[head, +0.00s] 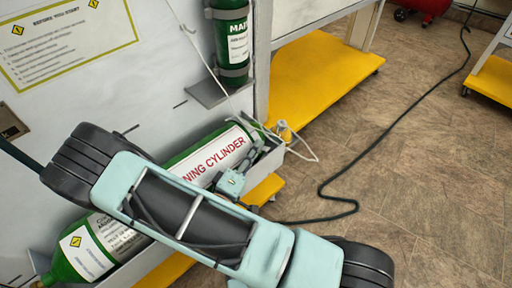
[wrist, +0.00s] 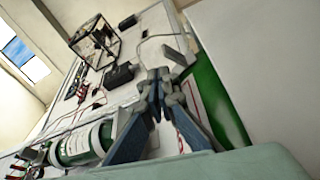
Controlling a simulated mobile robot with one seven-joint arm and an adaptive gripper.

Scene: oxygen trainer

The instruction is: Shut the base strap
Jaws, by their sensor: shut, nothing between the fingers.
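The lying green cylinder (head: 190,158), with a white label and red lettering, rests in a grey tray along the panel's base. My arm crosses in front of its middle. In the head view my gripper (head: 257,146) is small, by the cylinder's right end, beyond my arm. In the wrist view my gripper (wrist: 158,76) has its fingers together and empty, with the green cylinder (wrist: 217,92) and its label behind and to the right. I cannot make out the base strap for certain; it may be hidden by my arm or gripper. Contact with the cylinder is unclear.
An upright green cylinder (head: 231,38) is clamped on the panel above a small grey shelf (head: 212,90). A brass-coloured fitting (head: 284,131) and pale tubing lie by the tray's right end. A black hose (head: 326,185) crosses the open floor at right. Yellow bench shelves (head: 320,72) stand behind.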

